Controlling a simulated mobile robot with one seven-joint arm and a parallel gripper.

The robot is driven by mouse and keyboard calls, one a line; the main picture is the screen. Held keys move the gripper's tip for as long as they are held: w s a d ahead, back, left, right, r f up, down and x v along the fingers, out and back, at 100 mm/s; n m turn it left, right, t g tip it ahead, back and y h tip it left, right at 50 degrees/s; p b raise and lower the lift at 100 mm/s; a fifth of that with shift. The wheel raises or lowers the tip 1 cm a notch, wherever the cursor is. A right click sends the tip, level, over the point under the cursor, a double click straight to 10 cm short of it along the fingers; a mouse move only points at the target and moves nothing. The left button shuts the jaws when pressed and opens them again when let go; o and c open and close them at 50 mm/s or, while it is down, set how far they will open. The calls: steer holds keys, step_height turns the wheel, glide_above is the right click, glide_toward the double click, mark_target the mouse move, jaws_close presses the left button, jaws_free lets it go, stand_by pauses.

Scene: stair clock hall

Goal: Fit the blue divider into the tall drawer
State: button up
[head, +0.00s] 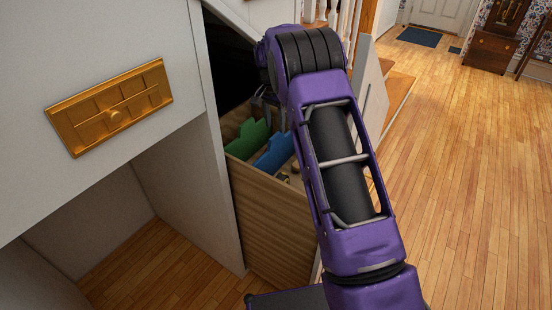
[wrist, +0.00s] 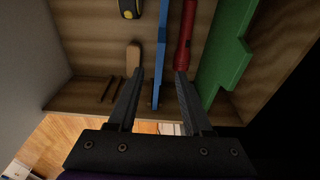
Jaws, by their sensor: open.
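The tall wooden drawer (head: 268,215) stands pulled out of the pale cabinet. The blue divider (head: 273,153) stands inside it, to the right of a green divider (head: 249,138) in the head view. In the wrist view the blue divider (wrist: 160,45) shows edge-on, as a thin upright strip. My gripper (wrist: 158,76) is open, one finger on each side of that strip, with gaps on both sides. In the head view my gripper (head: 268,108) is over the drawer, partly hidden by my arm. I cannot tell whether the blue divider is fully seated at its lower edge.
In the wrist view a red flashlight (wrist: 186,35) lies between the dividers, close by the right finger. A yellow-black tape measure (wrist: 130,8), a wooden piece (wrist: 133,58) and dark sticks (wrist: 110,88) lie left of the blue divider. Stairs (head: 396,92) rise behind my arm; the floor at right is clear.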

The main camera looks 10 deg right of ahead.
mark_target(277, 144)
steer(key=f, duration=0.6)
steer(key=f+b, duration=0.1)
steer(key=f, duration=0.2)
steer(key=shift+w+d, duration=0.3)
steer(key=shift+d, duration=0.05)
steer(key=shift+c, duration=0.3)
jaws_close()
steer(key=shift+r, duration=0.1)
stand_by(0.6)
